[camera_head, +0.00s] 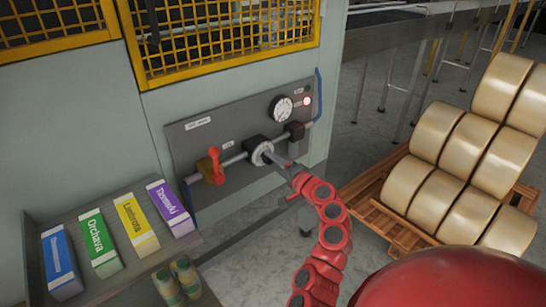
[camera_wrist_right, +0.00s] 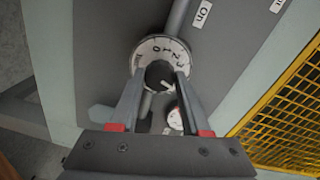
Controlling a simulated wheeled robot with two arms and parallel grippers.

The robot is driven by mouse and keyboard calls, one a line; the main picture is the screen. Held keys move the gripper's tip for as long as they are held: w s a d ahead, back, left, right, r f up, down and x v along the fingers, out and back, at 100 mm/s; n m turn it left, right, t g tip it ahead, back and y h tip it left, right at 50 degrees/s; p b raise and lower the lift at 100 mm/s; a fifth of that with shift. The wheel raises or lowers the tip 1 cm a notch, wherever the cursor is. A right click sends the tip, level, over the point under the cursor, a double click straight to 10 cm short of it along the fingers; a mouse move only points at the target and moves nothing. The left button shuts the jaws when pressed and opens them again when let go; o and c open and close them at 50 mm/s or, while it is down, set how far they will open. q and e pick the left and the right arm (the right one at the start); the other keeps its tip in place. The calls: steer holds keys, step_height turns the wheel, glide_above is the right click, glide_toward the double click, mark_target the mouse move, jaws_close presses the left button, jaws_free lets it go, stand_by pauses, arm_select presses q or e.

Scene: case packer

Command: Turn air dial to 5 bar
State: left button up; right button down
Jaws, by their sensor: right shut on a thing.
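The air dial (camera_head: 262,153) is a round knob with a pale numbered ring on the grey control panel (camera_head: 188,137). In the right wrist view the dial ring (camera_wrist_right: 147,48) shows small numbers, and its dark knob (camera_wrist_right: 160,74) sits between my fingers. My right gripper (camera_head: 277,159) is shut on the knob; its fingers also show in the wrist view (camera_wrist_right: 158,88). Which number the dial points to is too small to tell for sure. A round gauge (camera_head: 282,108) with a white face sits above the dial; its reading is not legible. My left gripper is not in view.
A red lever valve (camera_head: 213,167) is on the pipe left of the dial. A lit red lamp (camera_head: 307,101) is at the panel's upper right. Several coloured cartons, such as a green one (camera_head: 100,243), lie at lower left. Large tan rolls (camera_head: 450,146) stand on a wooden pallet (camera_head: 392,228).

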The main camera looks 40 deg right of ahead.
steer(key=shift+m+p, duration=0.8)
steer(key=shift+m, duration=0.6)
steer(key=shift+c, duration=1.8)
jaws_free()
steer(key=shift+d, duration=0.1)
steer(key=shift+s, duration=0.15)
steer(key=s+d+b, duration=0.1)
steer(key=s, duration=1.6)
steer(key=shift+r, duration=0.3)
steer(key=shift+d, duration=0.15)
